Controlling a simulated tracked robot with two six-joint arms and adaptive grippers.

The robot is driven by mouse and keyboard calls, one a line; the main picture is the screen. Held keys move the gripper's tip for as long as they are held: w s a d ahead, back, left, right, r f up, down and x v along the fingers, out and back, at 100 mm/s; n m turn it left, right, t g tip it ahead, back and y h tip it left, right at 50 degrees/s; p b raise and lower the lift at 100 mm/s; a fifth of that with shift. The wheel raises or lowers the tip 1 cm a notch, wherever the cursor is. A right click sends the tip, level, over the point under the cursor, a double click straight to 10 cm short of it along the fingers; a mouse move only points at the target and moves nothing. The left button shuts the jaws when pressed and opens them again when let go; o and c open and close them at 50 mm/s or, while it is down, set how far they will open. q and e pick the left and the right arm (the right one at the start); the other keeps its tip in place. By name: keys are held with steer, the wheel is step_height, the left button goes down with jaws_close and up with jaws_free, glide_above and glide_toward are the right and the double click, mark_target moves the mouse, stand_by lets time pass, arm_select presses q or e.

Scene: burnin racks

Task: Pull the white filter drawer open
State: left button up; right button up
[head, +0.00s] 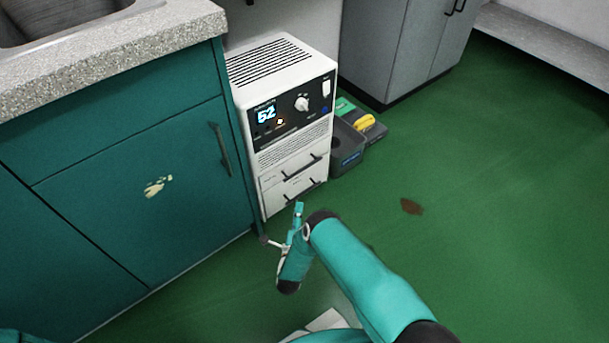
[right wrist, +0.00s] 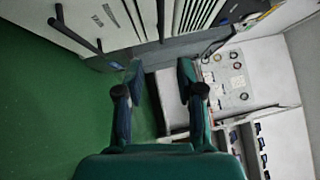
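The white unit (head: 285,120) stands on the floor against the teal cabinet, with a lit display reading 52. Low on its front are two white drawer fronts, an upper one (head: 286,171) and a lower one (head: 282,197), each with a dark bar handle. Both look closed; I cannot read which is the filter drawer. My right gripper (head: 283,226) is in front of and below the drawers, apart from the handles. Its fingers are spread and empty in the right wrist view (right wrist: 160,74), where dark handles (right wrist: 75,35) show at upper left. My left gripper is not in view.
A teal cabinet (head: 100,200) under a speckled counter (head: 110,50) borders the unit on the left. Dark bins (head: 348,148), one holding something yellow (head: 365,123), sit at its right. A brown leaf-like patch (head: 411,206) lies on open green floor.

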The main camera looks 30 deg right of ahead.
mark_target(304, 168)
steer(key=shift+b+x, duration=2.9)
steer(key=shift+x, duration=5.35)
steer(key=shift+r, duration=0.15)
steer(key=shift+s, duration=0.1)
jaws_close()
